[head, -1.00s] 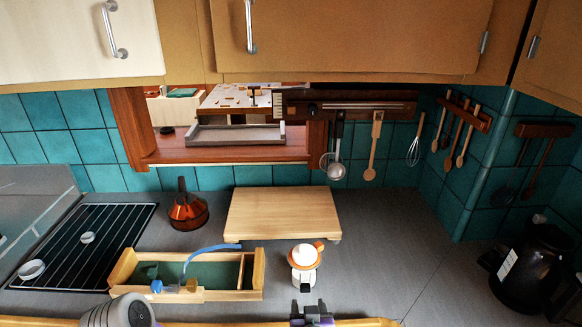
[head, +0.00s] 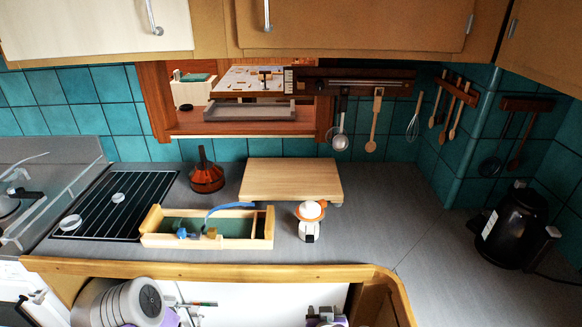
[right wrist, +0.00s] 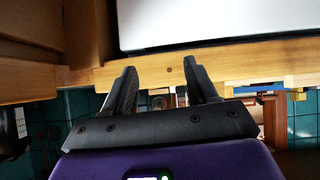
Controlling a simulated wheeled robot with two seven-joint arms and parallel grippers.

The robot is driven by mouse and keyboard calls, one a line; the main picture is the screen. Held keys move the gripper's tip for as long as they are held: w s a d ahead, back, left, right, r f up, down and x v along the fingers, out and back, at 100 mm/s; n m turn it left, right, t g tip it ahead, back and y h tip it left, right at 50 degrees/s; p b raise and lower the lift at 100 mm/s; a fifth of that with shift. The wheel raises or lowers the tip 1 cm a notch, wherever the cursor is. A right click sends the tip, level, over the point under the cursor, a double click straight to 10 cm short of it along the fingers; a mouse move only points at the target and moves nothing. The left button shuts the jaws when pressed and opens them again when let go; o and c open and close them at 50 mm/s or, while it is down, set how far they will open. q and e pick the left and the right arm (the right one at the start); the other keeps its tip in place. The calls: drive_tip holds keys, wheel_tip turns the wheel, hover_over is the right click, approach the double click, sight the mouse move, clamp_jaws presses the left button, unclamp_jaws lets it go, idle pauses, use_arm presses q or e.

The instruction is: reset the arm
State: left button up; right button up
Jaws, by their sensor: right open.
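My right gripper (right wrist: 160,82) shows in the right wrist view with its two black fingers apart and nothing between them. The wooden counter edge (right wrist: 250,62) lies just beyond the fingertips. In the head view, a purple and dark part of my right arm shows at the bottom centre. A rounded grey and white part of my left arm shows at the bottom left, below the counter edge. Thin grey parts beside it may be my left gripper, but its fingers cannot be made out.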

drive_tip(key=s+d+f+g, duration=0.2)
drive_tip(key=f, duration=0.3)
drive_tip(key=s+d+f+g, duration=0.2)
drive_tip(key=s+f, duration=0.1)
drive_tip(key=f, duration=0.3)
drive_tip(key=s+a+f+m+g+y, duration=0.2)
drive_tip(key=s+a+f+g+y, duration=0.1)
drive_tip(key=s+f, duration=0.8)
drive_tip(key=shift+s+m+g+y, duration=0.3)
drive_tip(key=shift+s+g+y, duration=0.6)
drive_tip(key=shift+s+g, duration=0.45)
